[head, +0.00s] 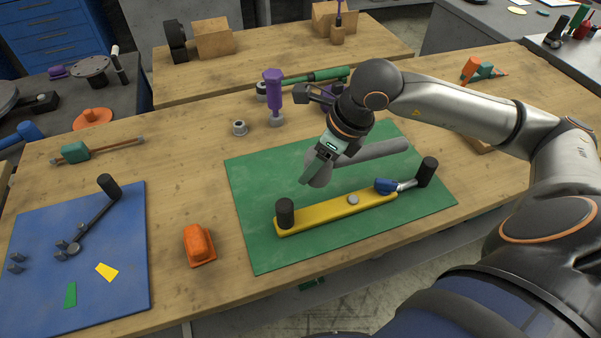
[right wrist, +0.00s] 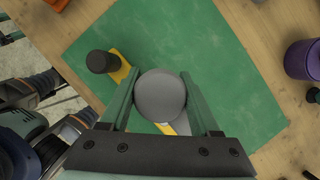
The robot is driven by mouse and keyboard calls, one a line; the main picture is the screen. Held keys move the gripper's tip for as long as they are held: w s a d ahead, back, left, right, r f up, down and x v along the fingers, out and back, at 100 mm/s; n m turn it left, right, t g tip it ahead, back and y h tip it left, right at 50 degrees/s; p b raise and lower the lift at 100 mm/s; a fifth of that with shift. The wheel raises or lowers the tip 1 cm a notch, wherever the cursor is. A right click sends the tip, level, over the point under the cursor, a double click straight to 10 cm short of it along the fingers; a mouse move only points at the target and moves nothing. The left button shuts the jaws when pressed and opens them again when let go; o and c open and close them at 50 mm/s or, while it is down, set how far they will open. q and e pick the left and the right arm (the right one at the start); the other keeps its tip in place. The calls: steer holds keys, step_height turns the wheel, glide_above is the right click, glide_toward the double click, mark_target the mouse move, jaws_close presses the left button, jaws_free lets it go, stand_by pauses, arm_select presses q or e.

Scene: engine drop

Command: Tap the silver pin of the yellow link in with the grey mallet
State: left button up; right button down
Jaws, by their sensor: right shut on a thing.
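The yellow link (head: 325,212) lies on the green mat (head: 262,245), a black post (head: 285,213) standing at its left end. The silver pin (head: 353,199) shows as a small round head on the link's top. My right gripper (head: 314,168) is shut on the grey mallet (head: 375,153), above the mat and behind the link. In the right wrist view, a round grey face of the mallet (right wrist: 160,95) sits between the fingers (right wrist: 160,105) and covers part of the yellow link (right wrist: 121,68). The pin is not visible there. My left gripper is not in view.
A blue and silver part (head: 387,186) lies by the link's right end, near another black post (head: 427,172). An orange block (head: 198,244) and a blue mat (head: 120,285) with small parts are on the left. A purple tool (head: 273,95) stands behind the green mat.

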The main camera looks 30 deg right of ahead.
steer(key=s+d+r+b, duration=0.2)
steer(key=s+r+b, duration=0.3)
steer(key=s, duration=0.5)
steer(key=b, duration=0.2)
steer(key=shift+d+r+b, duration=0.35)
steer(key=c, duration=0.7)
jaws_free()
jaws_close()
